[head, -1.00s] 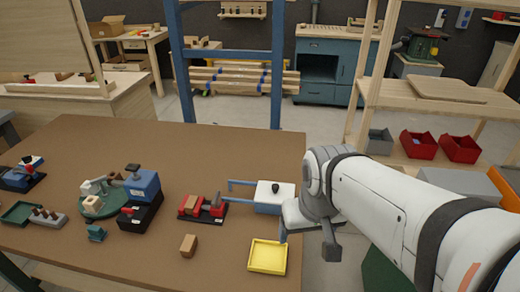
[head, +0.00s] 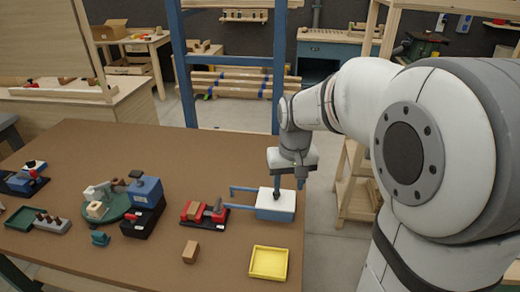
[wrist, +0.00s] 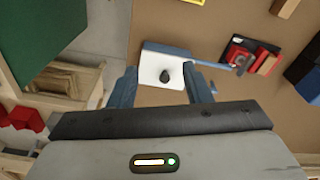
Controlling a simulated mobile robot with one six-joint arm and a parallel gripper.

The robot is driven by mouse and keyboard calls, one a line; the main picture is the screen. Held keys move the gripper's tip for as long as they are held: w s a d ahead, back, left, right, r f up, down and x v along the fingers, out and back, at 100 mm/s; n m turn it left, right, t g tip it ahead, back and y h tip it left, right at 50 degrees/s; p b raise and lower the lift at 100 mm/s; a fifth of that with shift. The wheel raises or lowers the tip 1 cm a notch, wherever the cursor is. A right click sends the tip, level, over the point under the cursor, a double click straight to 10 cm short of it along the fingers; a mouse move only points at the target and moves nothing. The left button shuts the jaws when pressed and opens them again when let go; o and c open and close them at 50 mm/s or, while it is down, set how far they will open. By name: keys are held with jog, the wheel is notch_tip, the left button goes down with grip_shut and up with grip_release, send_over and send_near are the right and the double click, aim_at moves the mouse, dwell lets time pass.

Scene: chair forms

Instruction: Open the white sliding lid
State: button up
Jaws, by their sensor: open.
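The white sliding lid (head: 283,200) lies on top of a blue box (head: 274,216) near the right edge of the brown table. Two blue rails run out from the box to the left. In the wrist view the lid (wrist: 152,71) carries a dark knob (wrist: 165,77). My gripper (head: 289,186) points down over the lid, and its lower end hides the knob in the head view. The gripper's two blue fingers (wrist: 160,88) are spread apart in the wrist view, with the knob showing between them, and nothing is held.
A yellow tray (head: 269,263) sits in front of the box, with a wooden block (head: 190,252) to its left. A red vise-like fixture (head: 204,214) stands left of the rails. A green round fixture and a blue-black device stand farther left.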

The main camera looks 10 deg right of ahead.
jog(key=g+p, duration=0.1)
send_near(276, 197)
jog(key=shift+w+d+r, duration=0.2)
jog(key=shift+w+r, duration=0.15)
jog(key=shift+w, duration=0.15)
jog(key=shift+w+f, duration=0.25)
notch_tip(276, 197, down, 8)
jog(key=shift+r+p, duration=0.15)
jog(key=shift+p, duration=0.2)
grip_shut()
